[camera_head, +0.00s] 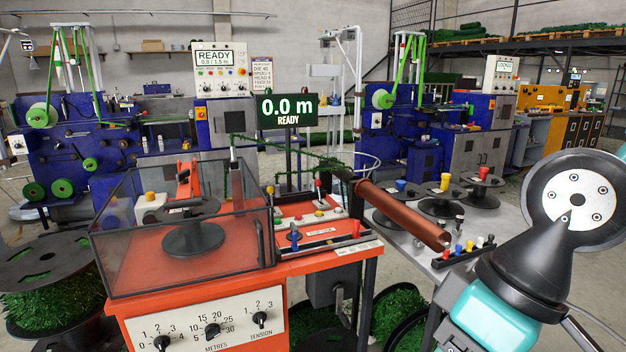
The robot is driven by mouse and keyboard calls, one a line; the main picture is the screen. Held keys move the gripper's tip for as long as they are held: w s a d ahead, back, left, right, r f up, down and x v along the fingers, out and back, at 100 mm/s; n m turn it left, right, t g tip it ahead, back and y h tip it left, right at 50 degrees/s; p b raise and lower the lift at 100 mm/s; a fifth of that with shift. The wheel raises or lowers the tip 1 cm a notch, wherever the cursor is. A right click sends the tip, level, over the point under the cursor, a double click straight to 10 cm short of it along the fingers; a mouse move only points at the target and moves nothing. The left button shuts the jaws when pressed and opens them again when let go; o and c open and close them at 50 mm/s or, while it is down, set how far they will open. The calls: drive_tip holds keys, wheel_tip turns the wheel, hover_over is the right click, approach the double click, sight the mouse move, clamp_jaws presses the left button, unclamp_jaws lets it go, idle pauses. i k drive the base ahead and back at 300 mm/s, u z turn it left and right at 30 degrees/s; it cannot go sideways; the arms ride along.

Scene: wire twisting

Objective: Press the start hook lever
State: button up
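An orange machine (330,258) with a red-orange top stands in front of me. Small levers and knobs sit on its top panel: a red-knobbed lever (318,186), a blue-knobbed lever (294,236) and a red knob (355,228). I cannot tell which is the start hook lever. My arm (500,318) shows at the lower right, teal and black with a white disc.
A clear cover (120,245) encloses a black spool (193,238) on the machine's left. A display (288,110) reads 0.0 m READY. A grey side table (395,240) holds several spools and coloured pegs.

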sight(270, 190)
drive_tip(key=z, duration=0.05)
drive_tip(key=i, duration=1.3)
drive_tip(key=u, duration=0.6)
